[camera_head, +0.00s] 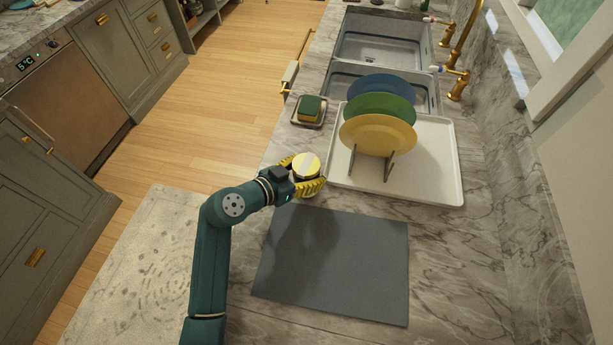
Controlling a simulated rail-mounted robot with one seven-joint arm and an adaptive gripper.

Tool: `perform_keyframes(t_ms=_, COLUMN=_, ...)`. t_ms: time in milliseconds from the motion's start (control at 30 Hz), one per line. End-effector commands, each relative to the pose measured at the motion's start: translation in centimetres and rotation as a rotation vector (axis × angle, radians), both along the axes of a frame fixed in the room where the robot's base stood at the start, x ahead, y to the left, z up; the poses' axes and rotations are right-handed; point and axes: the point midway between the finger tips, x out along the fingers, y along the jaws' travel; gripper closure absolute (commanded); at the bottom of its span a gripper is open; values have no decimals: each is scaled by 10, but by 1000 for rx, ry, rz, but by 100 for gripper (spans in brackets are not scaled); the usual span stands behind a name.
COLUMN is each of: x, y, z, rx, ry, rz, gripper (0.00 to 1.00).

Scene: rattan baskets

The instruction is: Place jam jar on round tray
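The jam jar (306,165) has a pale yellow lid and is seen from above, near the left edge of the marble counter. My gripper (304,177) has yellow fingers, one on each side of the jar, and appears closed on it. The fingers hide much of the jar's body. I cannot tell whether the jar is resting on the counter or held just above it.
A rack on the white tray holds upright yellow (377,135), green (392,101) and blue plates. A green sponge (310,107) sits on a small dish behind the jar. A grey mat (335,265) lies clear in front. Sinks (378,50) and brass taps (455,85) are at the back.

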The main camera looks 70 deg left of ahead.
Motion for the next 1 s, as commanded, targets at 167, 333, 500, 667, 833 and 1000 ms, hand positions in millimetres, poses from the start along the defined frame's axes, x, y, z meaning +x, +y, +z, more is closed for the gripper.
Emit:
perform_keyframes(t_ms=167, x=0, y=1, z=3, rx=6, ry=-4, rz=1, gripper=67)
perform_keyframes(t_ms=333, x=0, y=1, z=4, rx=6, ry=-4, rz=1, gripper=67)
perform_keyframes(t_ms=500, x=0, y=1, z=22, rx=11, ry=-5, rz=1, gripper=67)
perform_keyframes(t_ms=667, x=0, y=1, z=60, rx=13, ry=-7, rz=2, gripper=67)
perform_keyframes(t_ms=833, x=0, y=1, z=91, rx=10, ry=-5, rz=1, gripper=67)
perform_keyframes(t_ms=1000, x=0, y=1, z=103, rx=6, ry=-4, rz=1, gripper=67)
